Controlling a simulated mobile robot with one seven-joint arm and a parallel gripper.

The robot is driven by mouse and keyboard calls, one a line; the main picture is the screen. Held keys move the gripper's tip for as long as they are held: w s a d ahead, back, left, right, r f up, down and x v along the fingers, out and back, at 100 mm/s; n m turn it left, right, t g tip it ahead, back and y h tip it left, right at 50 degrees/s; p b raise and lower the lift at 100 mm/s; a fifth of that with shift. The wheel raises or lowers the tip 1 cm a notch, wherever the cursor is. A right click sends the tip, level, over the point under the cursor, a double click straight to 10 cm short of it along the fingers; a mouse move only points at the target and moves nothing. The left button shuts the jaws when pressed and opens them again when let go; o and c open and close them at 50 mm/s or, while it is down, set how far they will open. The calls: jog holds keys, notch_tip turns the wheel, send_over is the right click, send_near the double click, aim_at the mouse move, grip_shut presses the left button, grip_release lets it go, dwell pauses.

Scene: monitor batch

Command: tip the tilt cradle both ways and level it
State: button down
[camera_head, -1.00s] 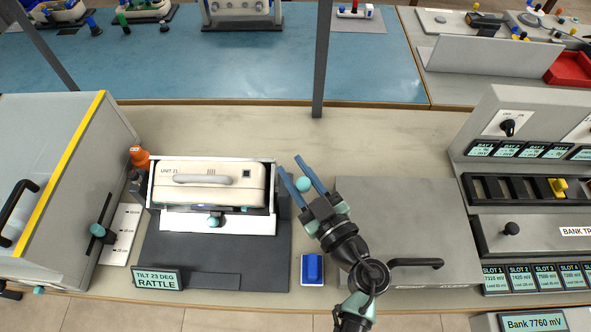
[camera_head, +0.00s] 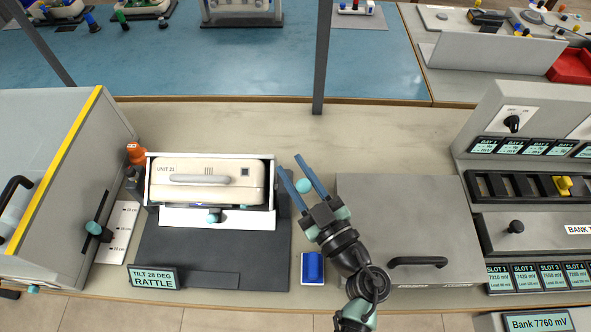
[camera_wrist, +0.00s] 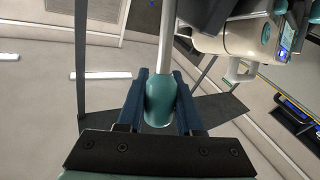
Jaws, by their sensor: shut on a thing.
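The tilt cradle (camera_head: 275,200) is a pale frame on a dark base, left of centre. It holds the cream case marked UNIT 21 (camera_head: 243,180). The cradle display (camera_head: 154,278) reads TILT 28 DEG, RATTLE. My gripper (camera_head: 290,163) is at the cradle's right side, its blue fingers shut on the teal handle knob (camera_head: 304,185). In the wrist view the teal knob (camera_wrist: 160,102) sits between both fingers at the end of a pale rod (camera_wrist: 168,40). A second teal knob (camera_head: 214,216) is at the cradle's front.
A blue button (camera_head: 313,267) on a white plate lies in front of my gripper. A grey box with a dark handle (camera_head: 417,262) stands to the right. A grey cabinet with a yellow edge (camera_head: 57,170) is at left. An orange-capped bottle (camera_head: 137,153) stands behind the cradle's left side.

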jog(key=c, duration=0.6)
grip_release()
jog(key=shift+s+f, duration=0.1)
jog(key=shift+s, duration=0.05)
jog(key=b+v, duration=0.1)
jog(key=v, duration=1.2)
